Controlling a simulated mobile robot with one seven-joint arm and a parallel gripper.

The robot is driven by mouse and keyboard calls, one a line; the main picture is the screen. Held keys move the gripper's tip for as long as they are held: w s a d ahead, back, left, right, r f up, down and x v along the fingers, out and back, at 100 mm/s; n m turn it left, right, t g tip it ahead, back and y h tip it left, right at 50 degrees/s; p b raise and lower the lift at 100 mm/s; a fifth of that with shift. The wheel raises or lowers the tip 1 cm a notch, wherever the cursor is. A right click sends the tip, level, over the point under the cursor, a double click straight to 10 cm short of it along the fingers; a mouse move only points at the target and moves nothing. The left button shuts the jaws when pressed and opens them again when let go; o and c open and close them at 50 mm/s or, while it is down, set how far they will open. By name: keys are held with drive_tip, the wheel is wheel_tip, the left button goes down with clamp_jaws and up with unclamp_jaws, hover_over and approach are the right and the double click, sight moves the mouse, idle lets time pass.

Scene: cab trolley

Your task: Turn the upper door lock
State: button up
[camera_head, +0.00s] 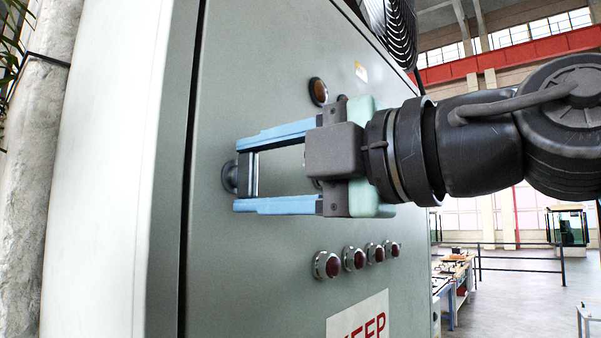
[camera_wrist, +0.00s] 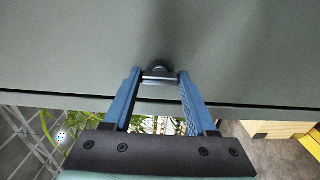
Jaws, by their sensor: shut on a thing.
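The upper door lock (camera_head: 229,177) is a small dark round fitting with a metal handle bar on the grey-green cabinet door (camera_head: 270,255). In the head view my gripper (camera_head: 240,178) reaches in from the right, with its two blue fingers above and below the lock's handle. It is shut on the handle at the fingertips. In the wrist view the lock (camera_wrist: 160,68) shows at the tips of the fingers, with its handle bar spanning between them. The handle's far side is partly hidden by the fingers.
A white sign with red letters (camera_head: 360,318) is lower down. A dark fan (camera_head: 390,30) is at the top. The cabinet's side edge is at the left.

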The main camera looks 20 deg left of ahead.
drive_tip(key=o, duration=1.4)
drive_tip(key=shift+c, duration=0.2)
drive_tip(key=v, duration=1.3)
drive_tip(key=shift+p, duration=0.35)
